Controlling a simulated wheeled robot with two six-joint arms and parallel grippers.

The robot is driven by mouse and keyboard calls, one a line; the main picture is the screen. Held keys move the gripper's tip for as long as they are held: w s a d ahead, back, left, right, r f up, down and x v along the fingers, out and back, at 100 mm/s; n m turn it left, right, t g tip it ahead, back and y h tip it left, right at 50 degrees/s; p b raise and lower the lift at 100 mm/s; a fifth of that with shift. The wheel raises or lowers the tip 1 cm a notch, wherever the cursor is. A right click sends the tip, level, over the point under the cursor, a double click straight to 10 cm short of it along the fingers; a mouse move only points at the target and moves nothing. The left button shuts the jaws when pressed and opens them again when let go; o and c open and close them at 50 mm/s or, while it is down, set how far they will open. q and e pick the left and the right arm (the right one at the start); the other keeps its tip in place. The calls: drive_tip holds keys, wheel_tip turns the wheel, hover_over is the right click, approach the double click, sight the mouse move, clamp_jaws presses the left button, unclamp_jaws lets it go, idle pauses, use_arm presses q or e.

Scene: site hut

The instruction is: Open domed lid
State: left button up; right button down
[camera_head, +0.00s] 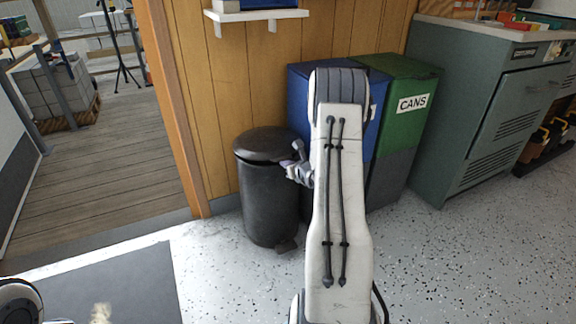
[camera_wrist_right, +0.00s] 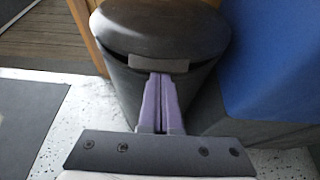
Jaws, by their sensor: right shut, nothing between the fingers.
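A dark pedal bin (camera_head: 268,200) stands against the wooden wall, with a black domed lid (camera_head: 265,143) that looks down on its rim. In the right wrist view the lid (camera_wrist_right: 160,28) fills the top, with a small grey tab (camera_wrist_right: 158,62) at its front edge. My right gripper (camera_head: 289,166) is shut and empty at the right side of the bin, just under the lid's edge. In the wrist view its purple fingertips (camera_wrist_right: 158,76) are at the tab's lower edge; I cannot tell whether they touch it. My left gripper is not in view.
A blue bin (camera_head: 296,92) and a green bin marked CANS (camera_head: 412,82) stand close right of the pedal bin, partly behind my right arm. A grey-green cabinet (camera_head: 478,110) is further right. A small shelf (camera_head: 257,15) hangs above. Speckled floor in front is clear.

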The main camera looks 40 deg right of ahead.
drive_tip(key=s+a+f+t+h+p, duration=0.25)
drive_tip(key=s+f+t+p, duration=0.4)
drive_tip(key=s, duration=0.35)
drive_tip(key=b+x, duration=0.1)
drive_tip(key=x, duration=0.2)
drive_tip(key=b+x, duration=0.1)
drive_tip(key=x, duration=0.2)
drive_tip(key=b+x, duration=0.1)
drive_tip(key=x, duration=0.3)
drive_tip(key=shift+w+a+f, duration=0.1)
drive_tip(key=shift+a+f, duration=0.05)
drive_tip(key=shift+a, duration=0.2)
drive_tip(key=shift+g+y, duration=0.25)
drive_tip(key=r, duration=0.4)
drive_tip(key=shift+w+r+b, duration=0.1)
drive_tip(key=shift+w+b, duration=0.1)
drive_tip(key=shift+b, duration=0.15)
